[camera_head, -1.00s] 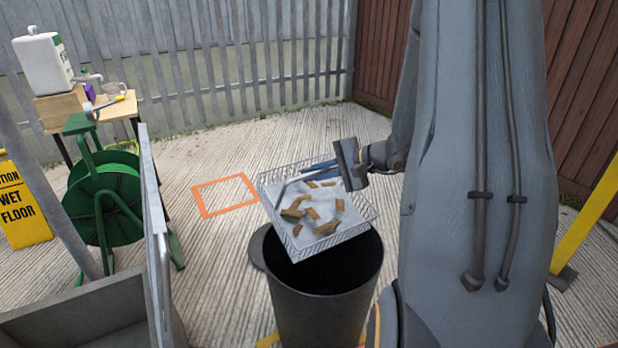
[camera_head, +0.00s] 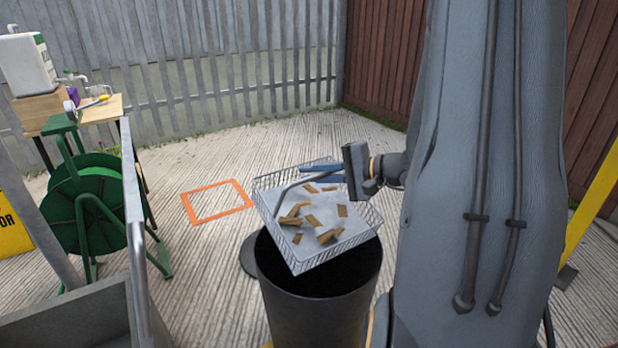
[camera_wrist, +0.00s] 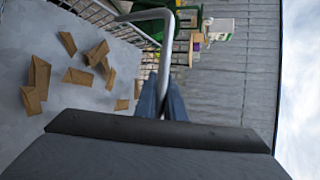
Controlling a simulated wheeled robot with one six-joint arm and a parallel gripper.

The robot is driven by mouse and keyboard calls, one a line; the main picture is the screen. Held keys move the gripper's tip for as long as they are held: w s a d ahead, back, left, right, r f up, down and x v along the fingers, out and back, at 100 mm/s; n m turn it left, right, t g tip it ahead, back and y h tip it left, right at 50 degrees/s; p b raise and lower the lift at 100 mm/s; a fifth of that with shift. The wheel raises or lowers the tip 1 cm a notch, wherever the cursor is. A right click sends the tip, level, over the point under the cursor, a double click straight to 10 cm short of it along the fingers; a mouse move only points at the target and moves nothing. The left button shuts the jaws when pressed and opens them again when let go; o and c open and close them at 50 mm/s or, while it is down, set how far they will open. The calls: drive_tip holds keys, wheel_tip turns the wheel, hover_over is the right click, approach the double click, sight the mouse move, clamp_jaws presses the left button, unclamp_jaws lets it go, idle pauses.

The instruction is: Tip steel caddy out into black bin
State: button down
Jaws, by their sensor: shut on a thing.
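The steel caddy (camera_head: 262,184) is a wire-sided basket with a pale flat floor, and several brown blocks (camera_head: 325,236) lie on that floor. My gripper (camera_head: 308,173) is shut on the caddy's bent metal handle, which also shows between the fingers in the wrist view (camera_wrist: 168,45). The caddy hangs over the black bin (camera_head: 318,305), tilted a little towards the camera. The bin's open mouth is partly hidden by the caddy, and its inside looks dark. The blocks also show in the wrist view (camera_wrist: 72,76), still on the caddy floor.
A green hose reel (camera_head: 95,205) and a grey metal rail stand at the left. Behind them a small table (camera_head: 98,112) holds a white jerrycan (camera_head: 28,65). An orange square (camera_head: 217,202) marks open ground. A yellow sign (camera_head: 12,228) is at the left edge, and fences close off the back.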

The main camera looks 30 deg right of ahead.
drive_tip(key=s+t+b, duration=0.1)
drive_tip(key=s+b, duration=0.1)
drive_tip(key=b, duration=0.2)
drive_tip(key=s+f+n+t+y+b, duration=0.1)
drive_tip(key=s+b, duration=0.1)
drive_tip(key=b, duration=0.2)
drive_tip(key=shift+s+d+f+n+t, duration=0.1)
drive_tip(key=shift+f+n+t, duration=0.05)
drive_tip(key=shift+n+t, duration=0.2)
drive_tip(key=shift+s, duration=0.15)
idle(4.9)
